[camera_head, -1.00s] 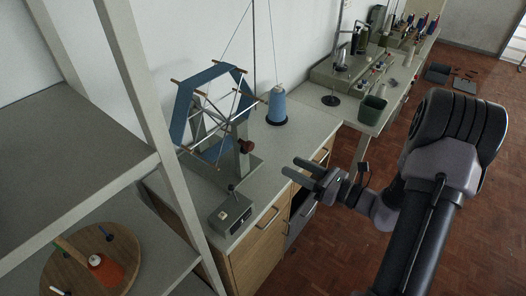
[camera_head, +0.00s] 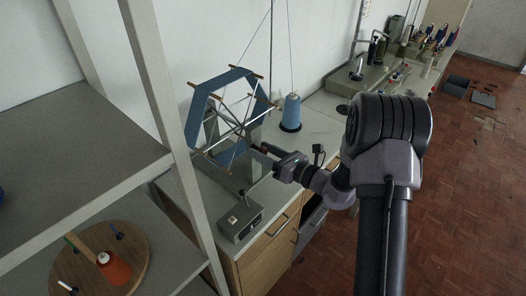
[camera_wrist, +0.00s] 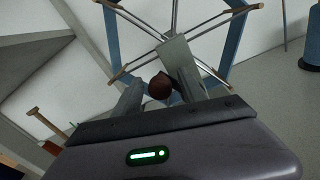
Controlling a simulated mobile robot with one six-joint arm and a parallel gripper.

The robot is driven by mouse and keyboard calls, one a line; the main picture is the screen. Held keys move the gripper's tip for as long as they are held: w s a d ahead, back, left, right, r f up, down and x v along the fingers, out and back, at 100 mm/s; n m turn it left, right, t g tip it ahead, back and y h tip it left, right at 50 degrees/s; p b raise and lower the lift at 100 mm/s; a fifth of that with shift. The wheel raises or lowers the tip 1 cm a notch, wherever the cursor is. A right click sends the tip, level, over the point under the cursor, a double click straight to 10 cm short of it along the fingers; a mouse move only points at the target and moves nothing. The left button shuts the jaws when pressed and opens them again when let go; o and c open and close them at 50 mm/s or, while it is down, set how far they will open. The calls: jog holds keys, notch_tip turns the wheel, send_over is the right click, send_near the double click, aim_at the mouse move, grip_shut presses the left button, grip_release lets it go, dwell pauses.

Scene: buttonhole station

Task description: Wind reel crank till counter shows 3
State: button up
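The reel (camera_head: 222,112) is a blue-banded wheel with thin metal spokes and wooden pegs, standing on the grey worktop; it also shows in the wrist view (camera_wrist: 112,45). Its crank has a round dark red knob (camera_wrist: 160,87). My gripper (camera_head: 262,152) is at the crank, with its fingers hiding most of the knob in the head view. In the wrist view my gripper (camera_wrist: 160,92) has its fingers apart, one on each side of the knob, seemingly with small gaps. The grey counter box (camera_head: 240,221) sits at the worktop's front; its reading is too small to tell.
A blue thread cone (camera_head: 291,113) stands behind my gripper, with thread running up. Open floor lies to the right.

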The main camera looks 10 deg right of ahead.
grip_shut()
dwell(1.2)
